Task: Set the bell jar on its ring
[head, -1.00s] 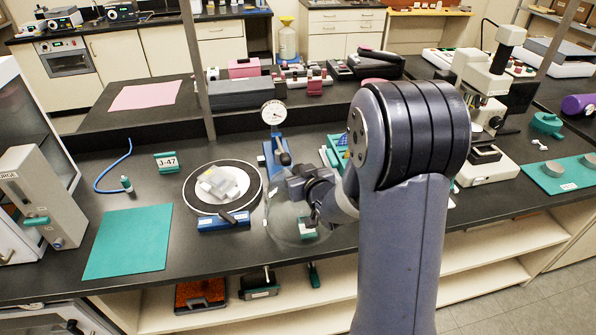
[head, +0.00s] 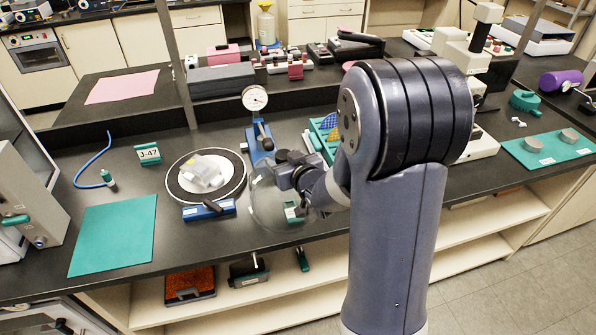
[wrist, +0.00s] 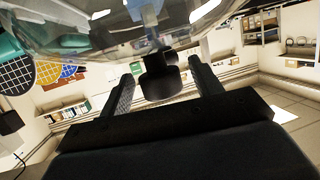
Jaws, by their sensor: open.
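The clear bell jar (head: 268,208) is on the dark bench near its front edge, right of the ring. Its glass also fills the top of the wrist view (wrist: 90,40). The jar's dark knob (wrist: 161,80) shows between the two fingers of my gripper (wrist: 164,66), which are open with a gap beside the knob. In the head view my gripper (head: 284,170) is at the jar, with its fingertips hard to make out. The black ring (head: 174,186) surrounds a pale round plate, and a clear and white block-like piece (head: 205,173) sits on it.
A blue tool (head: 208,210) lies at the ring's front edge. A blue dial gauge stand (head: 262,140) stands close behind the jar. A teal mat (head: 113,235) lies left, with a J-47 sign (head: 148,154) behind. A teal tray (head: 320,135) stands right of the gauge.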

